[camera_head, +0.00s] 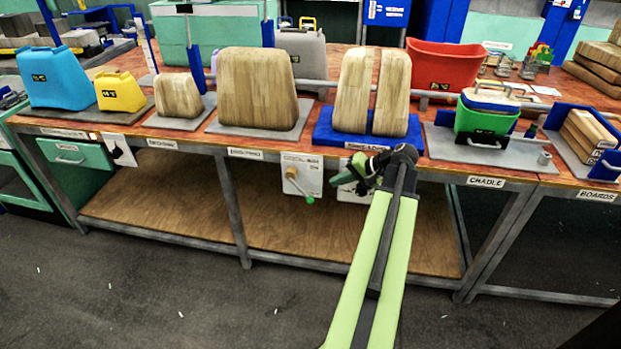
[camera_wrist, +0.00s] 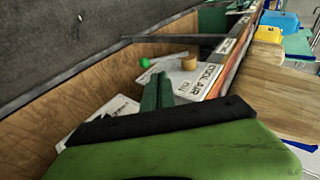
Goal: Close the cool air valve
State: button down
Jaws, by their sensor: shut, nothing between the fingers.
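My gripper (camera_head: 346,178) is in front of a white valve plate (camera_head: 358,194) below the bench edge, hiding most of it. In the wrist view, the dark green fingers of my gripper (camera_wrist: 158,92) are together with nothing between them.
The bench edge (camera_head: 238,154) runs just above the plates. A lower wooden shelf (camera_head: 270,235) is bare. Grey bench legs (camera_head: 233,210) stand left and right. Wooden blocks (camera_head: 258,88) and a blue base (camera_head: 325,130) stand on top.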

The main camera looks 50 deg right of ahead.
aim_at(310, 198)
jog(key=b+x, duration=0.3)
jog(key=x, duration=0.1)
jog(key=b+x, duration=0.2)
jog(key=x, duration=0.2)
jog(key=b+x, duration=0.3)
jog(key=x, duration=0.1)
jog(key=shift+d+f+b, duration=0.3)
jog(key=shift+f+b, duration=0.05)
jog(key=shift+w+a+f, duration=0.15)
jog(key=shift+w, duration=0.35)
